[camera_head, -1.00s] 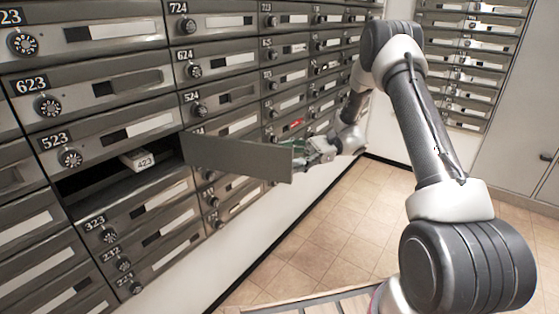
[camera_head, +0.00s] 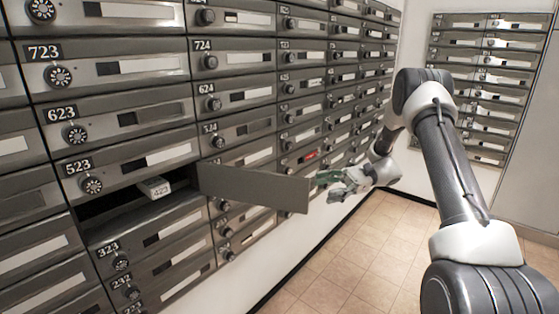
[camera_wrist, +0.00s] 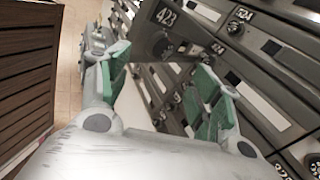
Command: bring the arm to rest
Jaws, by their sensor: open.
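My gripper (camera_head: 330,182) is beside the free end of the open mailbox door (camera_head: 255,187). In the wrist view its green-padded fingers (camera_wrist: 163,82) are spread apart, with no object visibly held. The dark door panel marked 423 (camera_wrist: 180,35) shows just beyond the fingers there; I cannot tell whether they touch it. My arm reaches forward along the right of the head view, bent at the elbow.
The mailbox wall (camera_head: 235,95) fills the left. Another mailbox bank (camera_head: 480,75) stands at the back. Tiled floor (camera_head: 335,265) is clear. Brown slats (camera_wrist: 28,75) show at left in the wrist view.

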